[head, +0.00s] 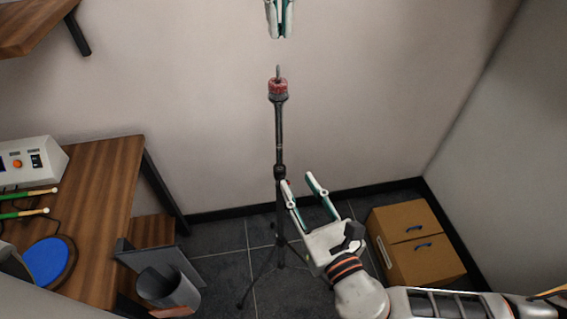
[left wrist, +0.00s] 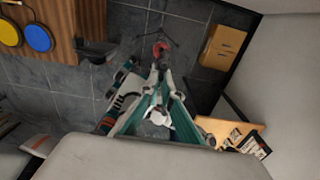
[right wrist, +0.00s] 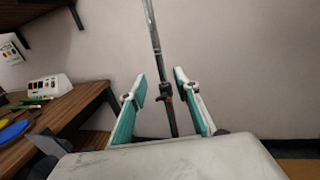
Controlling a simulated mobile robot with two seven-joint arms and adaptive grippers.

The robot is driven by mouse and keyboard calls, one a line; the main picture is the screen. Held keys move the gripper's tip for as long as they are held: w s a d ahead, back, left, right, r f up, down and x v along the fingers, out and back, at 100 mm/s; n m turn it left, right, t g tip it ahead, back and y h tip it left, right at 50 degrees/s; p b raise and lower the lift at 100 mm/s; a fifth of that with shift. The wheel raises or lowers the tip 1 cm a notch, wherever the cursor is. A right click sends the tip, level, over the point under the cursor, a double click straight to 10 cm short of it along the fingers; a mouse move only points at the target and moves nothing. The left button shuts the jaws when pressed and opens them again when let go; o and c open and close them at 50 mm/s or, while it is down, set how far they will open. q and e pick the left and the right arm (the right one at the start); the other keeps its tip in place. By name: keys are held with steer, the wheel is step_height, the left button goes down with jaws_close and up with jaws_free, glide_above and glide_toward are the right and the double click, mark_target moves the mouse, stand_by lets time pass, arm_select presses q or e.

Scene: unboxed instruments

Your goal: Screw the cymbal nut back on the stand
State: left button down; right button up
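The black cymbal stand (head: 279,135) stands upright, with a red felt (head: 278,87) and a bare thin rod (head: 278,70) at its top. My left gripper (head: 281,37) points down above the rod, apart from it. Its fingers are nearly together on a small pale piece (left wrist: 157,116), seemingly the cymbal nut, mostly hidden by the fingers. The red felt (left wrist: 160,48) shows beyond the fingertips in the left wrist view. My right gripper (head: 300,179) is open and empty beside the pole. In the right wrist view, the pole (right wrist: 156,45) shows between its spread fingers (right wrist: 157,85).
A wooden desk (head: 105,190) on the left holds a white control box (head: 35,160), green sticks (head: 25,193) and a blue round pad (head: 48,260). A grey bin (head: 168,290) stands below. Space around the stand's top is clear.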

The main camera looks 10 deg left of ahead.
mark_target(281, 153)
steer(key=x, duration=1.2)
stand_by(0.3)
jaws_close()
